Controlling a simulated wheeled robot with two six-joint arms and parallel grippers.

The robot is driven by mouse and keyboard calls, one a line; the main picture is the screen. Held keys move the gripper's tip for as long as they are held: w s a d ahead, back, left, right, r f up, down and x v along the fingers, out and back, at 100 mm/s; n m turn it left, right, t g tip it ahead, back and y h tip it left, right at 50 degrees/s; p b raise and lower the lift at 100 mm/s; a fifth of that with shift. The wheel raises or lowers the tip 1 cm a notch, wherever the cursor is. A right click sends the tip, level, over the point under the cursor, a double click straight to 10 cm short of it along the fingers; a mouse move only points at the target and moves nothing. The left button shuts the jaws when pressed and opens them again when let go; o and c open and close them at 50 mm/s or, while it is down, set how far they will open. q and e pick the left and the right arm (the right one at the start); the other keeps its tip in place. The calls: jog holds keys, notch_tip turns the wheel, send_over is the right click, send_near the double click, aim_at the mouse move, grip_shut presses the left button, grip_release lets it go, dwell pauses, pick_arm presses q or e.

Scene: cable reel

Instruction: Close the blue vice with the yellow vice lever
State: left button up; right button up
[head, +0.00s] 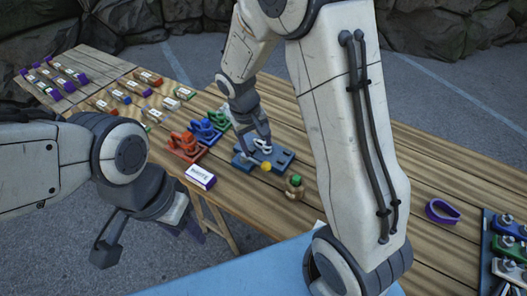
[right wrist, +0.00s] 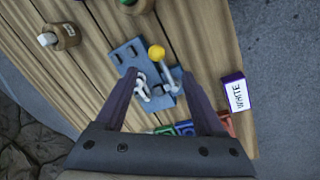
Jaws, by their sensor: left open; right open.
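The blue vice (head: 281,158) sits on the wooden table near its middle. Its lever is a pale rod ending in a yellow knob (head: 266,167). My right gripper (head: 254,142) is open just above the vice. In the right wrist view, the vice (right wrist: 126,56) and the yellow knob (right wrist: 156,52) lie ahead of my right gripper (right wrist: 160,76). The lever rod runs between its two spread fingers, with pale chain-like links beside it. I cannot tell whether a finger touches the vice. My left gripper (head: 148,238) is open and empty off the table's front edge.
Red (head: 184,147), blue (head: 205,130) and green (head: 222,119) pieces stand left of the vice. A box marked WHITE (head: 201,176) lies at the front edge.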

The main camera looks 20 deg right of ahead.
aim_at(265, 164)
jog(key=d+f, duration=0.1)
jog(key=f, duration=0.6)
jog(key=d+f, duration=0.1)
jog(key=f, duration=0.2)
jog(key=shift+w+d+f+p, duration=0.25)
jog(key=shift+d+f+p, duration=0.05)
jog(key=shift+d+p, duration=0.1)
jog(key=shift+a, duration=0.1)
grip_shut()
dwell(0.8)
